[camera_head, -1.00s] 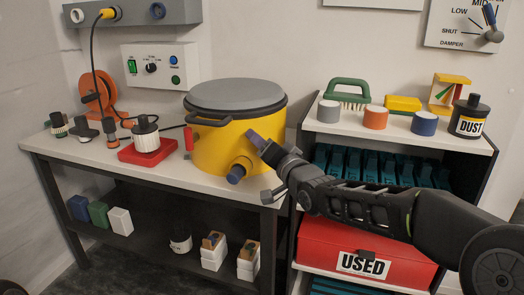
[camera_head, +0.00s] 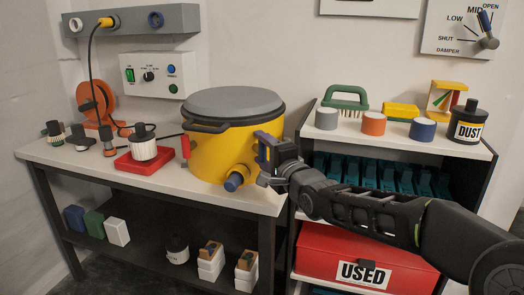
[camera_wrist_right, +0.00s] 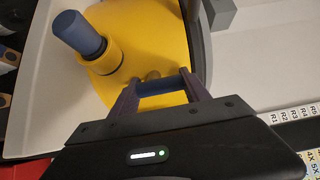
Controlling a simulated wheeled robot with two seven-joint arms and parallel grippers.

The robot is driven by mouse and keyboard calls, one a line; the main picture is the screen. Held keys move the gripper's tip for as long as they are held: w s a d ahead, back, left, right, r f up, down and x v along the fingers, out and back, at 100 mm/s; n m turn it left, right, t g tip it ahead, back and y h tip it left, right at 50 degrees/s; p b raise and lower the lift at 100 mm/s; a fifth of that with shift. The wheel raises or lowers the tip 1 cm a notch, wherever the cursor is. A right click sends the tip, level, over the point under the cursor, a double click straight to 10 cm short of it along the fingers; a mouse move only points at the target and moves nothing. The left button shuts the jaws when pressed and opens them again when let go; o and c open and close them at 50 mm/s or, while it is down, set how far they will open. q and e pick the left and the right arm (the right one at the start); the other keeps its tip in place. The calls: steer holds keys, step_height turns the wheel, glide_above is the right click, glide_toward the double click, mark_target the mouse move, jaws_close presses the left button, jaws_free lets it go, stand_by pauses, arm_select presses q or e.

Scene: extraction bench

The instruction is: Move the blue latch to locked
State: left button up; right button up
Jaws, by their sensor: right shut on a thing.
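The yellow drum (camera_head: 220,158) with a grey lid (camera_head: 235,101) stands at the right end of the bench. The blue latch (camera_wrist_right: 162,87) is a short blue bar close to the drum's yellow side in the right wrist view. My right gripper (camera_wrist_right: 158,89) is shut on it, with one finger at each end of the bar. In the head view my right gripper (camera_head: 266,154) is at the drum's right side and largely hides the latch. A blue-capped port (camera_head: 235,181) sticks out low on the drum, and it also shows beside the gripper in the wrist view (camera_wrist_right: 80,34). My left gripper is not in view.
A red tray (camera_head: 146,160) with a white-bodied filter, an orange reel (camera_head: 97,103) and several dark fittings stand on the bench left of the drum. A shelf (camera_head: 345,134) with a brush, pucks and a DUST jar (camera_head: 467,122) stands at right, above a red USED box (camera_head: 320,245).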

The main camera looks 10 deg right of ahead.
mark_target(265, 150)
stand_by(0.5)
steer(key=o, duration=1.4)
steer(key=shift+s, duration=0.1)
steer(key=p+v, duration=0.1)
steer(key=v, duration=0.5)
steer(key=shift+s+d+r, duration=0.1)
steer(key=shift+s+d, duration=0.05)
steer(key=shift+s, duration=0.15)
steer(key=shift+s+d, duration=0.1)
steer(key=shift+s, duration=0.35)
